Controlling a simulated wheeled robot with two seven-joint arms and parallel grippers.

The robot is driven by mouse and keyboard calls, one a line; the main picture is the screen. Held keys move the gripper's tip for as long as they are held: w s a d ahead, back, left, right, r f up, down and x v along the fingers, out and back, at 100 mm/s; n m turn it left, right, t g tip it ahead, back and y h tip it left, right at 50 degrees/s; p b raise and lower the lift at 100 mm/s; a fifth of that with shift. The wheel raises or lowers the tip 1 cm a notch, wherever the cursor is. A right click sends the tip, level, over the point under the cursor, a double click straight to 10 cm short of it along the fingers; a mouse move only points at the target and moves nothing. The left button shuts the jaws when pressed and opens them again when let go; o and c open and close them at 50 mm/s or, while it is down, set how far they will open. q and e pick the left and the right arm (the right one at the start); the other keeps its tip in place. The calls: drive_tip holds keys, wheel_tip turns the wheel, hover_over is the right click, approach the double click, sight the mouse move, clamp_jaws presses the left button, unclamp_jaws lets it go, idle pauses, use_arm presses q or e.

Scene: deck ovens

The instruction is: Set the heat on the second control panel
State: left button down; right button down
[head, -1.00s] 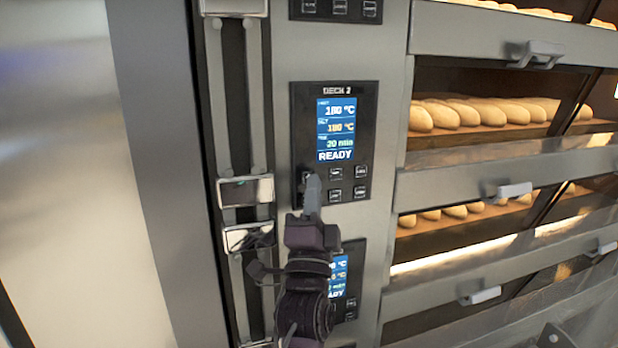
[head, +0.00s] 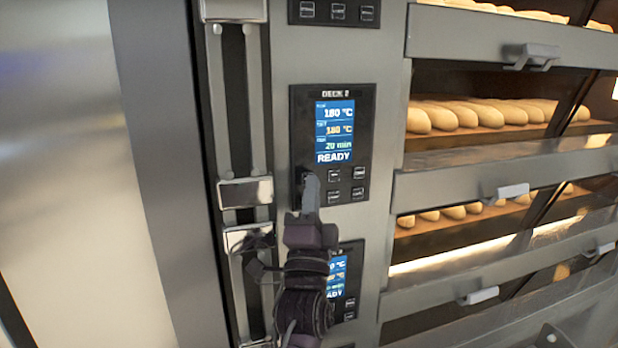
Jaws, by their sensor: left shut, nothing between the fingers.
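The second control panel (head: 345,185), labelled "DECK 2", is black and set in the grey oven front. Its blue screen (head: 335,131) shows 180 °C in white, 180 °C in orange, 20 min in green and READY. Below the screen are small dark buttons, with two columns showing clearly at the right (head: 346,185). My left gripper (head: 311,182) is shut and empty. Its tip is in front of the panel's lower left and hides the buttons there. I cannot tell whether the tip touches the panel. My right gripper is not in view.
Another panel (head: 340,284) below is partly hidden by my left arm. A further panel (head: 337,12) is cut off at the top. Metal brackets and vertical rails (head: 245,192) stand left of the panels. Oven decks with bread loaves (head: 470,113) and protruding door handles (head: 532,56) are at the right.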

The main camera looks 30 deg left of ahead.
use_arm(q)
drive_tip(key=shift+a+r, duration=0.15)
drive_tip(key=shift+r, duration=0.45)
idle(1.1)
drive_tip(key=shift+f, duration=0.3)
drive_tip(key=shift+s+d+f+p, duration=0.25)
drive_tip(key=shift+s+d+f, duration=0.1)
drive_tip(key=shift+s+d, duration=0.3)
drive_tip(key=shift+s+d+f+p, duration=0.3)
drive_tip(key=shift+s+d, duration=0.2)
drive_tip(key=shift+d, duration=0.1)
